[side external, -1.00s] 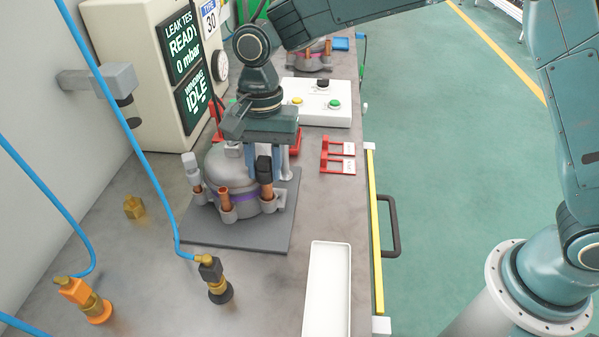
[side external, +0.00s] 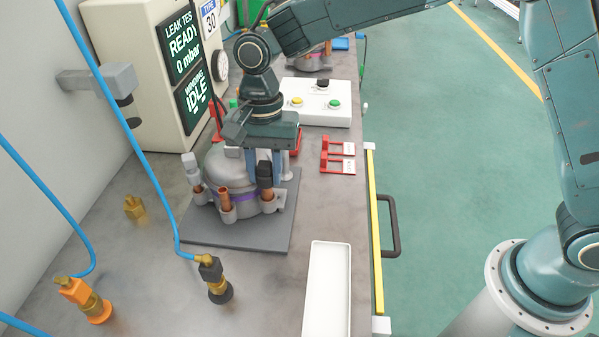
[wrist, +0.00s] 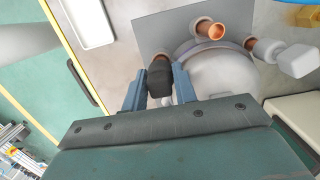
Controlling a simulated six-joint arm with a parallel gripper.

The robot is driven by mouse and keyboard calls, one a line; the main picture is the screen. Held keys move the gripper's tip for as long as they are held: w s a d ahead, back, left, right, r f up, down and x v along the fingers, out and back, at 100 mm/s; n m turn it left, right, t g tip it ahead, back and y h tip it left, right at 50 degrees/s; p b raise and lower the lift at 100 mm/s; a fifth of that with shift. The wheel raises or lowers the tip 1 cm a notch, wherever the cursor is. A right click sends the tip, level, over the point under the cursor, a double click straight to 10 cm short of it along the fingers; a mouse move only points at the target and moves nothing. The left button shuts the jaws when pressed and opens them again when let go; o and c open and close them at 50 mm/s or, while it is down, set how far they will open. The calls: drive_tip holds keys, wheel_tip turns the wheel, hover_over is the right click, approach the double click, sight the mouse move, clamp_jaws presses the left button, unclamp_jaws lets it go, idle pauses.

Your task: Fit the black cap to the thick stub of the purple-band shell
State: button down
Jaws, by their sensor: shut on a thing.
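The purple-band shell (side external: 228,168) is a grey dome with a purple band, upright on a dark grey plate (side external: 215,233). My gripper (side external: 264,166) is above its right side, fingers pointing down. It is shut on the black cap (side external: 264,174), which also shows between the blue fingers in the wrist view (wrist: 159,80). A copper stub (side external: 267,192) shows directly under the cap; I cannot tell how far the cap is over it. An open copper stub (side external: 225,198) stands at the shell's front, also in the wrist view (wrist: 210,30). A whitish cap (side external: 190,165) sits on the left stub.
Hose fittings with black (side external: 212,274) and orange (side external: 85,296) bodies stand in front. A white tray (side external: 327,290) lies at the front right. Red holders (side external: 338,155) and a button box (side external: 318,103) are to the right and behind. A tester (side external: 150,70) stands back left.

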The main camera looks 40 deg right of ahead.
drive_tip(key=c, duration=1)
unclamp_jaws()
drive_tip(key=shift+c, duration=0.2)
drive_tip(key=shift+w+r, duration=0.1)
drive_tip(key=shift+w+r, duration=0.1)
drive_tip(key=shift+r, duration=0.4)
wheel_tip(320, 180, up, 12)
drive_tip(key=d, duration=0.1)
drive_tip(key=shift+w+r, duration=0.2)
drive_tip(key=shift+w, duration=0.15)
drive_tip(key=shift+d, duration=0.15)
